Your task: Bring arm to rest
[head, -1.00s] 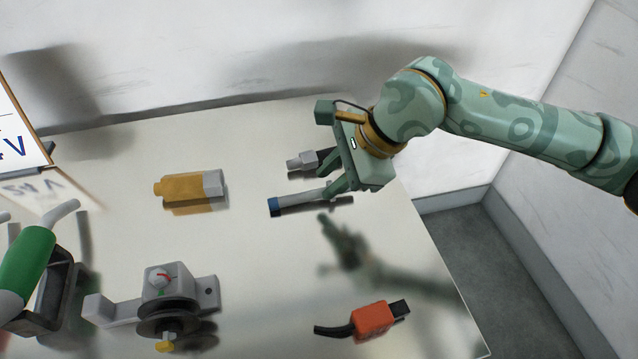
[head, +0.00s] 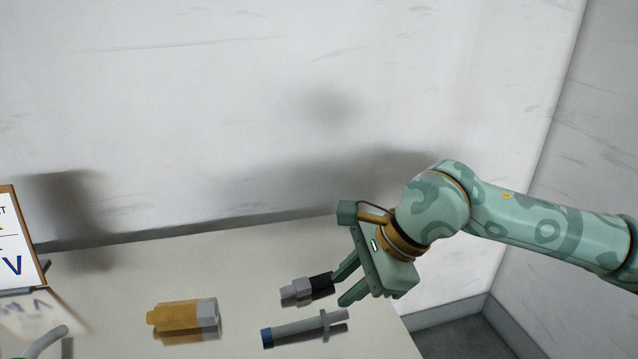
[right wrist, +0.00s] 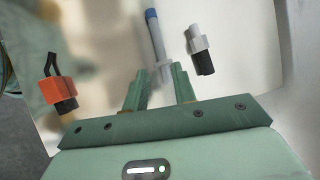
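My right gripper (head: 338,291) is open and empty at the right side of the table, its two fingers apart. It also shows in the right wrist view (right wrist: 162,72). Just beyond its fingers lies a grey rod with a blue end and a small collar (head: 295,327), also in the right wrist view (right wrist: 156,42). Beside the rod lies a grey and black connector (head: 297,291), to one side of the fingers in the right wrist view (right wrist: 199,45). My left gripper is not in view.
A yellow and grey cylinder (head: 180,317) lies on the white table (head: 235,260). A sign (head: 18,240) stands at the left edge. An orange block with a black plug and cable (right wrist: 56,92) shows in the right wrist view. Walls stand behind and right.

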